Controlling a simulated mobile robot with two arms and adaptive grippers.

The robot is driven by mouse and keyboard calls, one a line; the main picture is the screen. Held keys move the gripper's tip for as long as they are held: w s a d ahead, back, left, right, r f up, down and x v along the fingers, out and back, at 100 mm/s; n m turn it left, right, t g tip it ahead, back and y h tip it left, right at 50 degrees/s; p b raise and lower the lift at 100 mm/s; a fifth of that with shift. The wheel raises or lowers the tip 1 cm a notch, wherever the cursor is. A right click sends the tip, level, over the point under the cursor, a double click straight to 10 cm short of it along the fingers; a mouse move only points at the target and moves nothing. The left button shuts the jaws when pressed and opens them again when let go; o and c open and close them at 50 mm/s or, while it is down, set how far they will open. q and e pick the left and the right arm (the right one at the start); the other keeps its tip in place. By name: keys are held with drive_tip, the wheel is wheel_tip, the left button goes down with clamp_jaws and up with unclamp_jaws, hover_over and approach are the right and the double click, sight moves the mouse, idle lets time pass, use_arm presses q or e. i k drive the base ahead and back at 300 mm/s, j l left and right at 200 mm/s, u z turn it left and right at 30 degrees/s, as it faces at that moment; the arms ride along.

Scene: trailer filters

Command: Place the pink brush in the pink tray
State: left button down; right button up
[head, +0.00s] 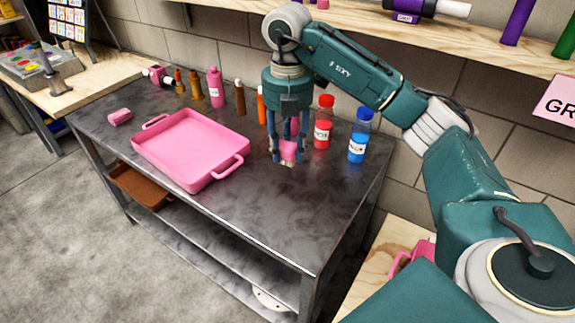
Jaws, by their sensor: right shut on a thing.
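My right gripper (288,160) points down over the right half of the dark metal table. It is shut on a small pink thing, which I take for the pink brush (289,148). The fingers hide part of it, and its exact shape is hard to tell. It is at or just above the table top; I cannot tell if it touches. The pink tray (190,150) lies on the table to the left of the gripper, empty, with a handle at each end. My left gripper is not in view.
Behind the gripper stand a red bottle (323,122) and a blue bottle (359,135). A pink bottle (215,87) and several brown and orange items line the back edge. A pink block (120,117) lies left of the tray. The table front right is clear.

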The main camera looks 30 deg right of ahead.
sight(207, 158)
drive_tip(key=i+j+z, duration=0.15)
drive_tip(key=i+j, duration=0.2)
drive_tip(key=i+j+z, duration=0.15)
drive_tip(key=i+j, duration=0.2)
drive_tip(key=i+j+z, duration=0.15)
drive_tip(key=i+j, duration=0.2)
drive_tip(key=i+j+z, duration=0.15)
drive_tip(key=j, duration=0.45)
drive_tip(key=i, duration=0.1)
